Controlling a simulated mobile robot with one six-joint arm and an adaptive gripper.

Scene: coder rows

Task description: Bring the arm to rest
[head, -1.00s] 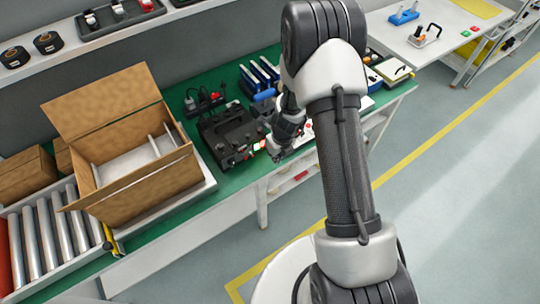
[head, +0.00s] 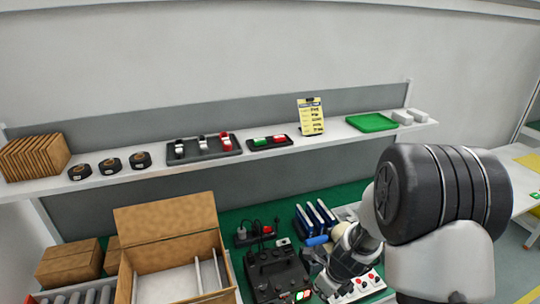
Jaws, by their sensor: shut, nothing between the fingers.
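My gripper (head: 328,284) is in the lower middle of the head view, at the end of my arm, which fills the lower right. It is shut and empty. It points down over the green bench, between a black device (head: 276,272) on its left and a white panel with red buttons (head: 362,284) on its right. I cannot tell whether its fingertips touch anything. Part of my arm hides the right end of the bench.
An open cardboard box (head: 170,240) stands left on the bench. Blue-and-white upright items (head: 316,214) and a power strip (head: 256,234) are behind the gripper. A white shelf (head: 275,150) above holds tape rolls, black trays, a yellow sheet (head: 310,117) and a green tray (head: 371,123).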

